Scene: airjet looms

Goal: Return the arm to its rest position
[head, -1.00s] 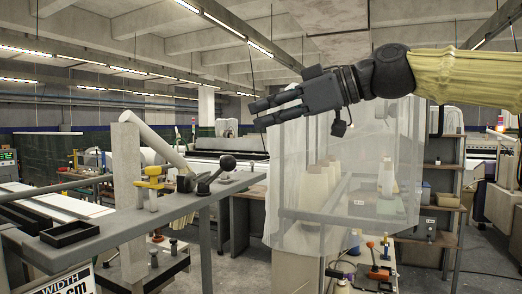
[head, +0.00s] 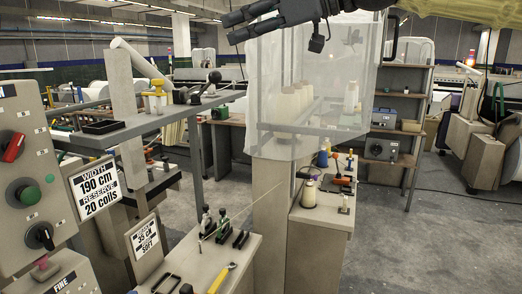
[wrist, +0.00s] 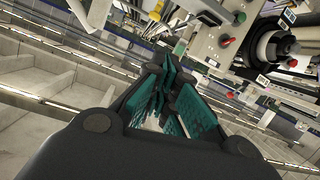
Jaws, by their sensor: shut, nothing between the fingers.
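My gripper (head: 238,26) is at the top of the head view, black, stretched out to the left with its fingers together and nothing between them. My arm in a pale yellow sleeve comes in from the upper right corner. In the wrist view the teal finger pads of my gripper (wrist: 165,98) lie close together, with no object in them. In the head view the gripper is in front of the upper left part of a translucent white curtain (head: 300,100); I cannot tell how far apart they are.
A control panel (head: 25,160) with knobs stands at the left. A grey shelf (head: 150,122) holds a black tray (head: 103,127) and a lever. A bench (head: 205,262) with small tools is in front. Shelving (head: 403,140) stands behind; grey floor (head: 440,220) is open at the right.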

